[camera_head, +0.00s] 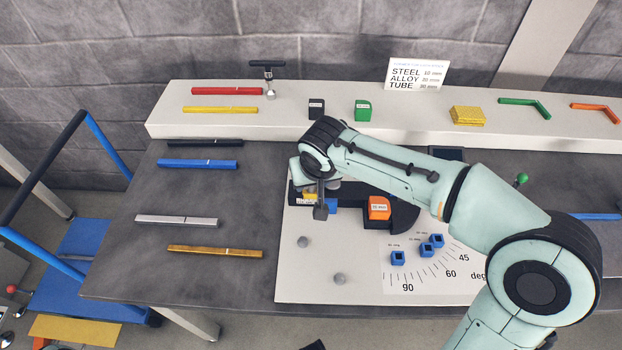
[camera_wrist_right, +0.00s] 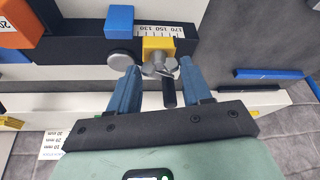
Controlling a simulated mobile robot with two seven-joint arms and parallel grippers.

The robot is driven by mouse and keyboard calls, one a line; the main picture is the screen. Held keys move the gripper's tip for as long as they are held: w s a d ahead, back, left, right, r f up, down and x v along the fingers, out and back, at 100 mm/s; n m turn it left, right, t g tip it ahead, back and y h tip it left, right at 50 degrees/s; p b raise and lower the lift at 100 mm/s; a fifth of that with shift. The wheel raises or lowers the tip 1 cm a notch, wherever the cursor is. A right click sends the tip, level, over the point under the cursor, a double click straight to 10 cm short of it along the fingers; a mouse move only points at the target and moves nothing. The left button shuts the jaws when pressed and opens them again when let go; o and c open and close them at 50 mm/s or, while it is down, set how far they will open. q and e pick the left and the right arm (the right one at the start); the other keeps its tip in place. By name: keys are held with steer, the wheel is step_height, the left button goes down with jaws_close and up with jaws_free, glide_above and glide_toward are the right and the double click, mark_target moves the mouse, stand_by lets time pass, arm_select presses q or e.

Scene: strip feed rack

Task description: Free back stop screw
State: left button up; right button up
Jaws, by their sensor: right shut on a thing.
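The back stop is a yellow block (camera_wrist_right: 158,47) on a dark bar with a printed scale (camera_wrist_right: 150,31). A silver winged screw (camera_wrist_right: 158,69) with a dark handle (camera_wrist_right: 169,92) sits at the block's near side in the wrist view. My right gripper (camera_wrist_right: 159,72) has its blue fingers on both sides of the screw head and is shut on it. In the head view, the yellow block (camera_head: 309,197) and dark handle (camera_head: 321,211) show just below my right wrist, which hides most of the screw. My left gripper is not in view.
A blue block (camera_wrist_right: 119,20) and a round silver knob (camera_wrist_right: 121,59) are beside the yellow block. An orange block (camera_head: 379,208) stands right of my wrist. Coloured strips, such as the gold one (camera_head: 215,251), lie at left. The white plate's lower left (camera_head: 310,275) is mostly clear.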

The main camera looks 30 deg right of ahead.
steer(key=n+y, duration=0.1)
steer(key=n, duration=0.1)
steer(key=n+p, duration=0.1)
steer(key=n, duration=0.1)
steer(key=shift+d+n+y, duration=0.2)
steer(key=shift+n+y, duration=0.1)
steer(key=shift+y, duration=0.1)
steer(key=n+y+p, duration=0.1)
steer(key=n, duration=0.3)
steer(key=shift+d+g, duration=0.15)
steer(key=shift+g, duration=0.15)
steer(key=shift+y, duration=0.3)
steer(key=o, duration=1.1)
steer(key=shift+c, duration=0.2)
steer(key=p+v, duration=0.2)
steer(key=v, duration=1.1)
